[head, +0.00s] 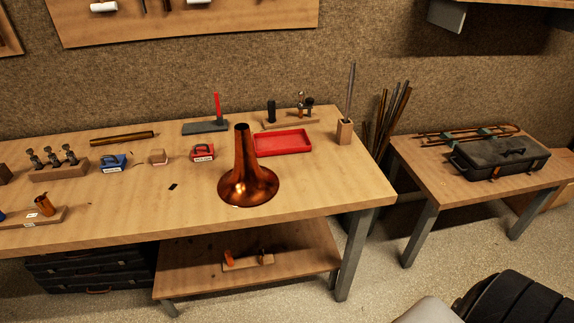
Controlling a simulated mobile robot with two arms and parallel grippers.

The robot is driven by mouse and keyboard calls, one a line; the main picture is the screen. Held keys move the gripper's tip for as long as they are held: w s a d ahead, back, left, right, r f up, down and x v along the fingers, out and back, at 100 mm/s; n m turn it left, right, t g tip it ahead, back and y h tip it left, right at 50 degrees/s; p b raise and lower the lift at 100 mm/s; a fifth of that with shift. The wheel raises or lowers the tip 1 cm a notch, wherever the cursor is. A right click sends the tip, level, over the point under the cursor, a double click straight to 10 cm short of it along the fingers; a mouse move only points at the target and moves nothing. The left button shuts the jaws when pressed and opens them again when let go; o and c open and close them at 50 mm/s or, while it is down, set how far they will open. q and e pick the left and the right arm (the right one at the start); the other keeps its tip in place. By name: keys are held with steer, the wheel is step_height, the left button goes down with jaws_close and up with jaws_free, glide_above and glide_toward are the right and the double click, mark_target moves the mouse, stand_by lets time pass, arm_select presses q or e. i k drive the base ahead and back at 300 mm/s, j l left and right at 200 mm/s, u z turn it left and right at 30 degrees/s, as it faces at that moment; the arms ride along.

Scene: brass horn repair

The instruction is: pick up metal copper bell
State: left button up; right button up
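The copper bell (247,178) stands upright on the wooden workbench, wide flared rim down and narrow open tube up. It is near the front edge of the bench, right of the middle. Nothing touches it from above.
A red tray (283,142) lies just behind the bell. A red box (203,152) and a blue box (113,162) sit to its left. A block with a tall rod (345,130) stands at the right end. The workbench (330,185) is clear right of the bell.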

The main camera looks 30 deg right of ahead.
mark_target(249, 184)
steer(key=z, duration=0.7)
steer(key=k, duration=0.05)
